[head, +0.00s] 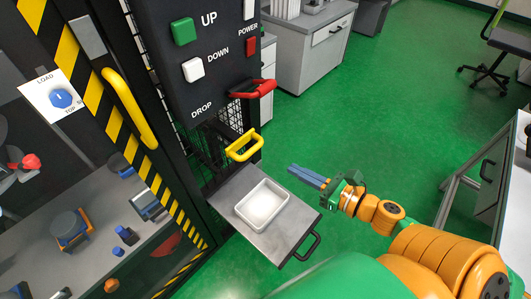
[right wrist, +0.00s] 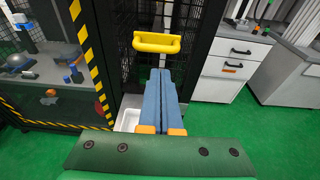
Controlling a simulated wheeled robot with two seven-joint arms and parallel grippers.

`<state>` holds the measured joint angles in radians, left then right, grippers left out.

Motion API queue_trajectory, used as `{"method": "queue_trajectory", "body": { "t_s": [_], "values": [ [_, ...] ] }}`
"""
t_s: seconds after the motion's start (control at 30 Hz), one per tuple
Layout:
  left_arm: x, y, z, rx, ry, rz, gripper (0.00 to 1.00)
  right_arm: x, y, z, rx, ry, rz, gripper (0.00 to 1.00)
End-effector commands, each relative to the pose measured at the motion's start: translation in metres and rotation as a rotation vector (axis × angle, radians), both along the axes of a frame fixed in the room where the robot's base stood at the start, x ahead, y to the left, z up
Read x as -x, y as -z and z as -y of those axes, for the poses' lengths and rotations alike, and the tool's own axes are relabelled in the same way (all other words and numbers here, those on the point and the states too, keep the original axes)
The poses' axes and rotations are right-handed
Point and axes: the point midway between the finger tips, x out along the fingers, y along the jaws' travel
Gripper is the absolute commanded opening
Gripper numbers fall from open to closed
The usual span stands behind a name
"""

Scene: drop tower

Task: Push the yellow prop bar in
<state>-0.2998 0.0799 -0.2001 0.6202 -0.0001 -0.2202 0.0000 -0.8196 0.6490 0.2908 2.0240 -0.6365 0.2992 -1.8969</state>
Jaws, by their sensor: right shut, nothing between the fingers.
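The yellow prop bar (head: 243,146) is a U-shaped handle that sticks out from the black mesh of the tower, under the red DROP handle. In the right wrist view the yellow bar (right wrist: 157,43) lies straight ahead, just beyond the fingertips. My right gripper (head: 291,170) is shut and empty, its blue fingers pressed together. It hovers to the right of the bar, with a visible gap between them. In the right wrist view the shut fingers (right wrist: 160,72) point toward the bar. My left gripper is not in view.
A grey pull-out shelf (head: 296,228) with a black handle bears a white tray (head: 250,220) below the bar. The red DROP handle (head: 256,89) juts out above it. A yellow door handle (head: 129,108) is at the left.

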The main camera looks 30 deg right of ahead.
Motion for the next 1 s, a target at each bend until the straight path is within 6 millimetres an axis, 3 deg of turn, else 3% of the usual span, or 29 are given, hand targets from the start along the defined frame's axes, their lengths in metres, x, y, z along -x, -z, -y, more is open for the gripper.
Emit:
{"method": "queue_trajectory", "body": {
  "t_s": [0.3,0.5,1.0],
  "values": [
    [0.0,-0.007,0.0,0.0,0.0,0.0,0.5,-0.065,0.011,-0.023,0.001,0.002,0.004,0.0],
    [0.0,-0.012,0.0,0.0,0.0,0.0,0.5,-0.093,0.019,-0.034,-0.002,0.003,0.0,0.0],
    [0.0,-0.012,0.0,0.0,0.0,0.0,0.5,-0.101,0.023,-0.037,-0.001,0.001,-0.002,0.0]
  ]
}}
